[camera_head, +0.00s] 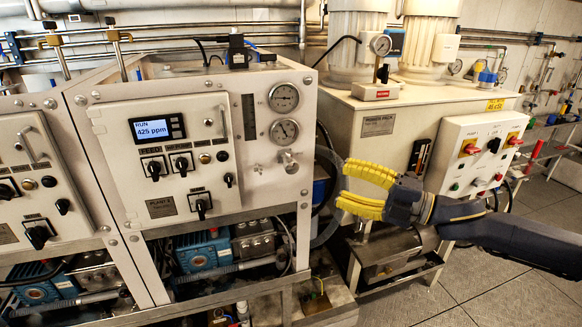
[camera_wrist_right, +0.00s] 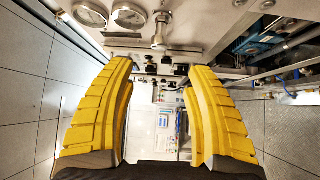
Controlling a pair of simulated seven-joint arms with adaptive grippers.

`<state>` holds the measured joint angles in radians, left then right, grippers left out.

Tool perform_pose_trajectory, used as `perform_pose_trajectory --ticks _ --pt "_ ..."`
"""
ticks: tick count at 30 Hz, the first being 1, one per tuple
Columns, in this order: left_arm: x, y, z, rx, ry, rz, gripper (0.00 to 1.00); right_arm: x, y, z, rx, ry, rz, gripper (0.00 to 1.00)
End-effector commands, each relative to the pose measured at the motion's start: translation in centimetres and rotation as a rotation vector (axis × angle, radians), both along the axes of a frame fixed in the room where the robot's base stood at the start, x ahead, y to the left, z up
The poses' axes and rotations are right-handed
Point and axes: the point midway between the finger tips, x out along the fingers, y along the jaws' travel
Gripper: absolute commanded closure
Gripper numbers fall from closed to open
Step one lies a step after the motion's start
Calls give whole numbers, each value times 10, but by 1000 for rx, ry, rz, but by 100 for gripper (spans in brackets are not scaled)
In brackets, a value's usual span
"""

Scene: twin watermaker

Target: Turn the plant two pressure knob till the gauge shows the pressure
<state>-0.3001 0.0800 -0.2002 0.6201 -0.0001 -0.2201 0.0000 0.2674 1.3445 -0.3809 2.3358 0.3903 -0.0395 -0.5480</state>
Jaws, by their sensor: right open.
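The plant two panel (camera_head: 112,112) is a white front with a "PLANT 2" label. At its right edge sit two round gauges, an upper gauge (camera_head: 284,97) and a lower gauge (camera_head: 284,131); their readings are too small to tell. The silver pressure knob (camera_head: 289,161) is just below them. It also shows in the right wrist view (camera_wrist_right: 161,31), beyond the fingertips and roughly between them. My right gripper (camera_head: 342,186), with yellow ribbed fingers, is open and empty, to the right of the knob and apart from it. My left gripper is not in view.
A display (camera_head: 157,128) on the panel reads "RUN 425 ppm", with black switches below it. A beige power pack cabinet (camera_head: 378,124) stands behind my right gripper. Pumps and pipes fill the frame under the panel. Open floor lies at the lower right.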

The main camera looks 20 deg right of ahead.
Motion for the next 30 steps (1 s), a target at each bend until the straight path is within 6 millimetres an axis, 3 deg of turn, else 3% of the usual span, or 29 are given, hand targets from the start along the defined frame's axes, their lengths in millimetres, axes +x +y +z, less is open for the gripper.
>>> perform_pose_trajectory --ticks 20,30 --pt "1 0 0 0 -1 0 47 27 29 4 1 -3 3 47" --pt "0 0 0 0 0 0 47 51 56 6 0 -3 6 47"
